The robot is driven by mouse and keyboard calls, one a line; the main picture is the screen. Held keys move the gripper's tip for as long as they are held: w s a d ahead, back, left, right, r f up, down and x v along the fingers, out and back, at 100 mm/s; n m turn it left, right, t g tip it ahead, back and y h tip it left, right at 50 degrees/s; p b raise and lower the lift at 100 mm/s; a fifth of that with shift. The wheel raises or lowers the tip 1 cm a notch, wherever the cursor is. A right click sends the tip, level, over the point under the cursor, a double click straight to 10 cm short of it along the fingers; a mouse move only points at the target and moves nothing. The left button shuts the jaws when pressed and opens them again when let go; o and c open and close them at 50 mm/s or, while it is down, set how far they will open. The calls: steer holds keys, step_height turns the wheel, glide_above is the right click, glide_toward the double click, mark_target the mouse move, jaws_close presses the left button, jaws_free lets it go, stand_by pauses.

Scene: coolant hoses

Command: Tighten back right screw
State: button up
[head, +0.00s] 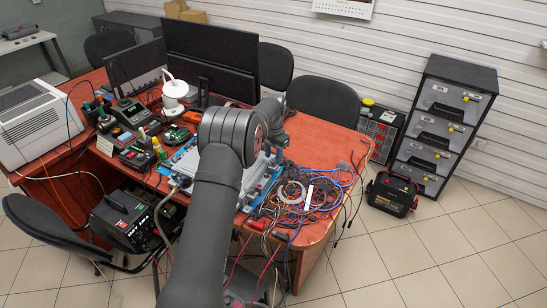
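A pale metal plate with blue parts (262,184) lies on the red-brown table, largely hidden behind my dark grey arm. I cannot make out the back right screw; it is too small or hidden behind the arm. My arm reaches from the bottom of the head view over the plate, with its big joint above it. My gripper does not show, so I cannot tell what it holds or touches.
A heap of tangled cables (305,195) covers the table's right side. Tools and small devices crowd the left, with a white printer (38,122) beyond. Monitors (210,55) stand at the back. A bare strip of table (325,140) lies at the back right.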

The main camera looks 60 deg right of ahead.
mark_target(273, 160)
step_height(273, 160, up, 16)
stand_by(0.3)
step_height(273, 160, down, 17)
steer(key=shift+f, duration=0.2)
stand_by(0.7)
steer(key=shift+r, duration=0.15)
steer(key=shift+f, duration=0.35)
steer(key=shift+r+n, duration=0.25)
steer(key=shift+n, duration=0.55)
steer(key=n, duration=1.1)
steer(key=shift+w, duration=0.1)
steer(key=shift+a+n, duration=0.1)
steer(key=shift+n, duration=2.2)
